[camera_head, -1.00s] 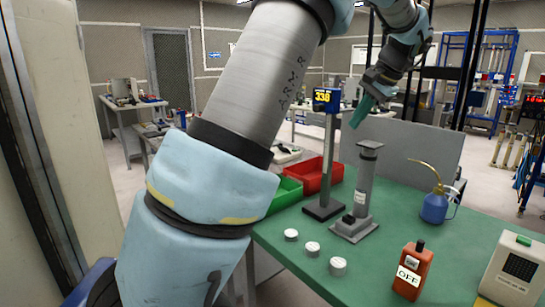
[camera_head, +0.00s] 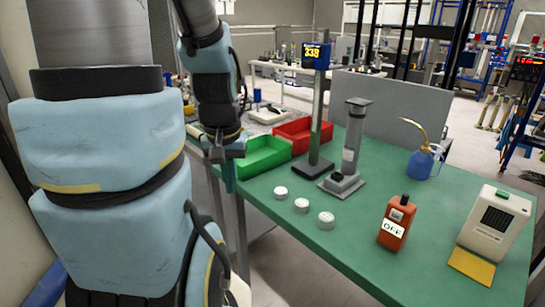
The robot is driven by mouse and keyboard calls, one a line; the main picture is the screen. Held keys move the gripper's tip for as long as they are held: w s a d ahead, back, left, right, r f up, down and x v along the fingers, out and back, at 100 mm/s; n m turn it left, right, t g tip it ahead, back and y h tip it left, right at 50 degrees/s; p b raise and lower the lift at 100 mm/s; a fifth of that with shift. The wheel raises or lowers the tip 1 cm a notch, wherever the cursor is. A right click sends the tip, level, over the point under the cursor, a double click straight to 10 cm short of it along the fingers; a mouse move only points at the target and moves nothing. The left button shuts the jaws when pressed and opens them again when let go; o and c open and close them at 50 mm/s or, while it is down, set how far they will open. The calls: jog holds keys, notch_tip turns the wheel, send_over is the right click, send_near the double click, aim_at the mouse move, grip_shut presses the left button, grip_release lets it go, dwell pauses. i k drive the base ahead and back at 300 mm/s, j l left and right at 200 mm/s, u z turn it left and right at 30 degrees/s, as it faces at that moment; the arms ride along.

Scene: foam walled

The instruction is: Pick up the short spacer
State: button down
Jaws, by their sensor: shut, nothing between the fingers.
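Three small white round spacers stand in a slanting row near the table's left front edge: a far one (camera_head: 281,192), a middle one (camera_head: 301,205) and a near one (camera_head: 326,220). The near one looks tallest and the far one looks lowest, though the difference is small in this view. My gripper (camera_head: 229,180) has teal fingers pointing down. It is shut and empty, to the left of the spacers in the picture, by the table's left edge. It is apart from all three spacers.
A green bin (camera_head: 262,156) and a red bin (camera_head: 300,134) stand behind the spacers. A post with a yellow-digit display (camera_head: 316,53) and a grey column stand (camera_head: 350,150) rise nearby. A blue oil can (camera_head: 421,163), an orange OFF device (camera_head: 396,222) and a white box (camera_head: 497,222) stand to the right.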

aim_at(280, 192)
jog(key=i+j+z, duration=0.1)
jog(key=i+j, duration=0.35)
jog(key=j, duration=0.25)
jog(key=i+j+z, duration=0.15)
jog(key=i+j, duration=0.1)
jog(key=j, duration=0.1)
